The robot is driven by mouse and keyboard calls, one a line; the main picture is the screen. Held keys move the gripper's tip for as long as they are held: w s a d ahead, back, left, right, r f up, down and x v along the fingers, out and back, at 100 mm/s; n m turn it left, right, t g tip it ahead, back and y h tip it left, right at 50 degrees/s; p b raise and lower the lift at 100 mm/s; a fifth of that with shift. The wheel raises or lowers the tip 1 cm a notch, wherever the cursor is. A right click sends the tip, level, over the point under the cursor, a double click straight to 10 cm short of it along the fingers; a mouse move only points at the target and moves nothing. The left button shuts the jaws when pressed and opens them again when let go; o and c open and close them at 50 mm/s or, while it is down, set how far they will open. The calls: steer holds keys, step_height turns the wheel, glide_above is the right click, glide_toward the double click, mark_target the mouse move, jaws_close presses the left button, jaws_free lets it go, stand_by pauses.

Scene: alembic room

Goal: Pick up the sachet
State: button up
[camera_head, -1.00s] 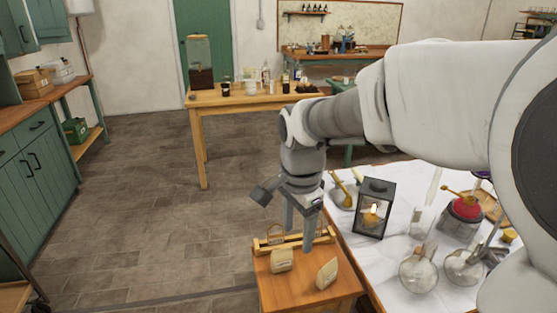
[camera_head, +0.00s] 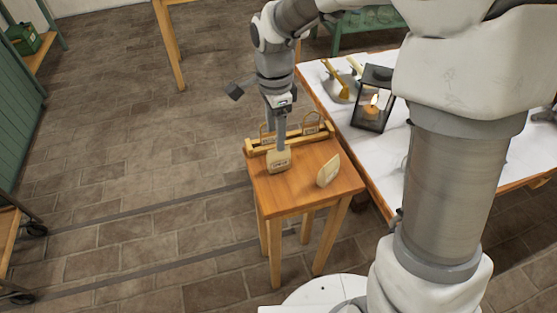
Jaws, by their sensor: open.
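Two small cream sachets are on a small wooden table (camera_head: 290,193). The left sachet (camera_head: 279,162) has a dark printed label and stands near the table's left side. The right sachet (camera_head: 329,172) stands tilted in view, nearer the right edge. My gripper (camera_head: 277,146) points down directly above the left sachet. Its jaws are open, and one finger overlaps the sachet's top edge in the picture. The fingers partly hide each other, so I cannot tell whether they touch or straddle the sachet.
A wooden rack (camera_head: 316,132) with wire-like loops stands along the table's back edge, close behind my gripper. A white-topped table (camera_head: 345,128) with a lit lantern (camera_head: 373,98) and a scoop-like tool is at the right.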

mark_target(276, 161)
step_height(276, 161, down, 6)
steer(key=shift+f+b, duration=0.1)
steer(key=shift+b, duration=0.5)
steer(key=f, duration=0.1)
steer(key=f+b, duration=0.1)
steer(key=f, duration=0.3)
steer(key=shift+w+f, duration=0.1)
steer(key=shift+w, duration=0.2)
jaws_close()
